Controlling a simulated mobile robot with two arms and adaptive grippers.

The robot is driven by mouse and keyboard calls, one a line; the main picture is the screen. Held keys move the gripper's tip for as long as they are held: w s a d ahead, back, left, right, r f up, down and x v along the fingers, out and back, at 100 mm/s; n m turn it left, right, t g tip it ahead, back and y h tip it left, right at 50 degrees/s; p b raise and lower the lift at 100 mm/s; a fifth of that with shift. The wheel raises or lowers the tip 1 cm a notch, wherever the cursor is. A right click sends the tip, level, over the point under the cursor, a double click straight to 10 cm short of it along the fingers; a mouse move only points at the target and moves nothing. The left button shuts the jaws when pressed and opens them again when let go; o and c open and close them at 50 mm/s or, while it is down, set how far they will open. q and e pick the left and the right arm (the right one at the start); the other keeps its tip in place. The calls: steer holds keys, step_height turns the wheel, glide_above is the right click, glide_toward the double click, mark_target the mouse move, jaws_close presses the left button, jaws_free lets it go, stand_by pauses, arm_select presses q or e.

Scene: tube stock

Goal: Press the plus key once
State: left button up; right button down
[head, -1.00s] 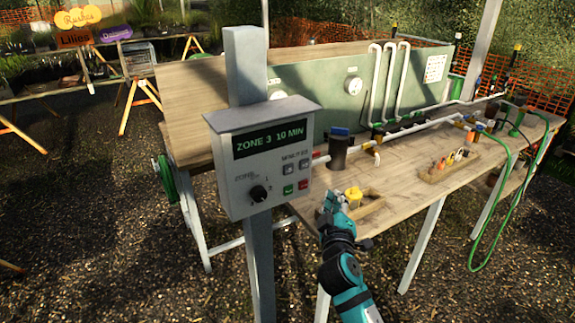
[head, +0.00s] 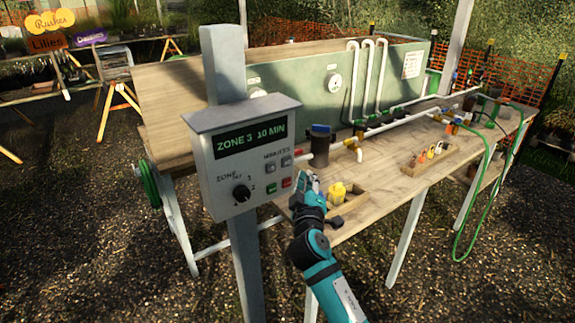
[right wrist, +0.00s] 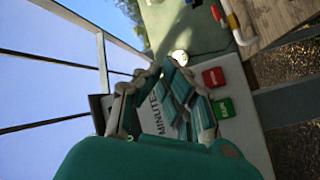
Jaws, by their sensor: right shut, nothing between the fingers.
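A grey control box (head: 225,172) on a post has a display (head: 250,139) reading "ZONE 3 10 MIN". Under the word MINUTES are two small grey keys, a left one (head: 271,168) and a right one (head: 286,162); their symbols are too small to read. A green key (head: 271,188) and a red key (head: 286,183) sit below. My right gripper (head: 302,178) is shut and empty, close to the box's lower right edge. In the right wrist view, its fingers (right wrist: 165,75) cover the grey keys; whether they touch the panel cannot be told. My left gripper is not in view.
A black dial (head: 241,193) is at the box's lower left. Behind the box, a wooden bench (head: 375,195) holds a dark cylinder (head: 319,146), pipes, a yellow item (head: 337,192) and a small tray (head: 408,170). The gravel in front is clear.

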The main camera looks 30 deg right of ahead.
mark_target(287, 162)
steer(key=shift+w+a+b, duration=0.15)
steer(key=shift+w+b, duration=0.4)
steer(key=shift+w, duration=1.45)
steer(key=shift+w, duration=0.45)
steer(key=shift+w+b, duration=0.3)
steer(key=shift+b, duration=0.15)
stand_by(0.6)
steer(key=shift+s, duration=0.8)
steer(key=shift+p, duration=0.3)
